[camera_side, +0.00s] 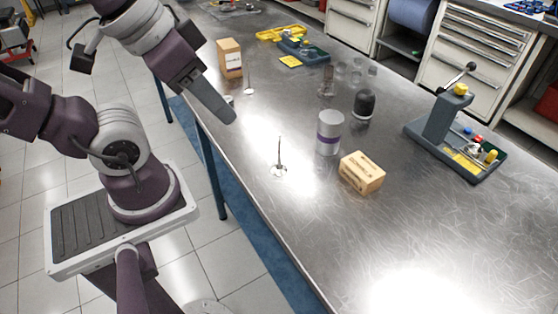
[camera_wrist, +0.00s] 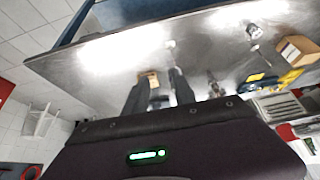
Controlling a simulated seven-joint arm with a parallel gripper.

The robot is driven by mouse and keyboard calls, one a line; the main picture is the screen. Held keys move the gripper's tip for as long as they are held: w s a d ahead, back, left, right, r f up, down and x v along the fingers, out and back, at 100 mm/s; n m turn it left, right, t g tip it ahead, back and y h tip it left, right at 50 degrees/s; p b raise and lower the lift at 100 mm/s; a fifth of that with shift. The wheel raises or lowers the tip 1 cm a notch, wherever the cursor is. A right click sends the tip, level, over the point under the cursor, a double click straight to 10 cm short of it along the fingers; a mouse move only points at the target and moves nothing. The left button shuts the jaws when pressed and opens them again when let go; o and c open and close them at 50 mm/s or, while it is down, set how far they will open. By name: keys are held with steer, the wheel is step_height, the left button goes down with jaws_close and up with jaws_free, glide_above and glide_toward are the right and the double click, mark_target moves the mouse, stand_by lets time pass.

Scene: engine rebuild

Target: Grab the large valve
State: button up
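The large valve (camera_side: 280,169) stands on the metal table with its head down and its thin stem pointing up, near the table's left edge in the side view. A smaller valve (camera_side: 249,90) stands the same way farther back. My gripper (camera_side: 228,115) is above the table, up and left of the large valve and apart from it. The wrist view shows its two dark fingers (camera_wrist: 160,78) spread apart with nothing held between them. A small round part (camera_wrist: 254,31) shows at upper right there; I cannot tell which valve it is.
A grey canister (camera_side: 329,133) and a wooden box (camera_side: 362,172) stand right of the large valve. A black-capped part (camera_side: 364,104) is behind them. A grey press-like stand (camera_side: 440,120) is at right. A cardboard box (camera_side: 230,58) and yellow tray (camera_side: 282,33) are farther back. The front table is clear.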

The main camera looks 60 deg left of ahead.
step_height(320, 180, up, 6)
steer(key=f, duration=0.1)
steer(key=m+t+y, duration=0.1)
steer(key=m+y, duration=1)
steer(key=m, duration=1.3)
glide_above(279, 145)
steer(key=s+d, duration=0.2)
steer(key=s, duration=0.1)
step_height(279, 145, down, 21)
steer(key=w+m+t, duration=0.1)
steer(key=x, duration=0.6)
steer(key=shift+w+d+f, duration=0.1)
steer(key=shift+d+f, duration=0.1)
steer(key=shift+d, duration=0.05)
steer(key=shift+w+a+f, duration=0.15)
steer(key=shift+w+a, duration=0.05)
steer(key=shift+a, duration=0.05)
jaws_close()
